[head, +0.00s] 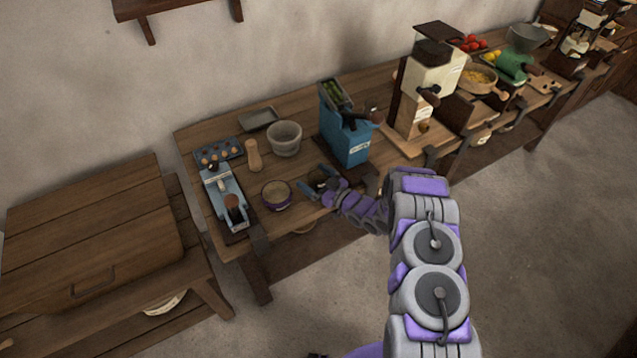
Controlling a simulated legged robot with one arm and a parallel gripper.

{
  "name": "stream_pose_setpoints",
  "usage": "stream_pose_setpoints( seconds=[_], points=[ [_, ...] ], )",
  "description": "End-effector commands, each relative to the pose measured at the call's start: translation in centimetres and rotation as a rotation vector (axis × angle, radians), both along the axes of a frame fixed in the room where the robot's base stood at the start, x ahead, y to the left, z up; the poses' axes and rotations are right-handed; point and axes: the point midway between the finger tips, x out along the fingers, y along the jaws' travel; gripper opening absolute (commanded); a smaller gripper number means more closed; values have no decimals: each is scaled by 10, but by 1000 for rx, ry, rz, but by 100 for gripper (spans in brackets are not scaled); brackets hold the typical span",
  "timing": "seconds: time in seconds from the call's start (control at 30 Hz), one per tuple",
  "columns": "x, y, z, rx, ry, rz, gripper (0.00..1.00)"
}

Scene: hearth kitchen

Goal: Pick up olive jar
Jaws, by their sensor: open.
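My gripper (317,184) is open at the front edge of the long wooden table, left of the blue machine. A small dark jar (318,178), which may be the olive jar, stands at the gripper's fingers. The gripper partly hides it, and its label and contents are too small to tell. I cannot tell whether the fingers touch it.
A blue machine (345,135) with a green-filled top stands close right of my gripper. A small round bowl (277,194), a grey mortar (285,138), a wooden pestle (253,155) and a blue-grey device (222,194) stand left. A cream grinder (427,85) stands farther right.

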Motion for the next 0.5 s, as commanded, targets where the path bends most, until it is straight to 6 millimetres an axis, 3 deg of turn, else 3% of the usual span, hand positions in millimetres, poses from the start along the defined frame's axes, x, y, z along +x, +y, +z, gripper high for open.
stream_pose_setpoints(
  seconds=[0.13, 0.5],
  points=[
    [0, -2, 1, 2, 0, -1, 99],
    [0, -1, 0, 0, 0, 0, 64]
  ],
)
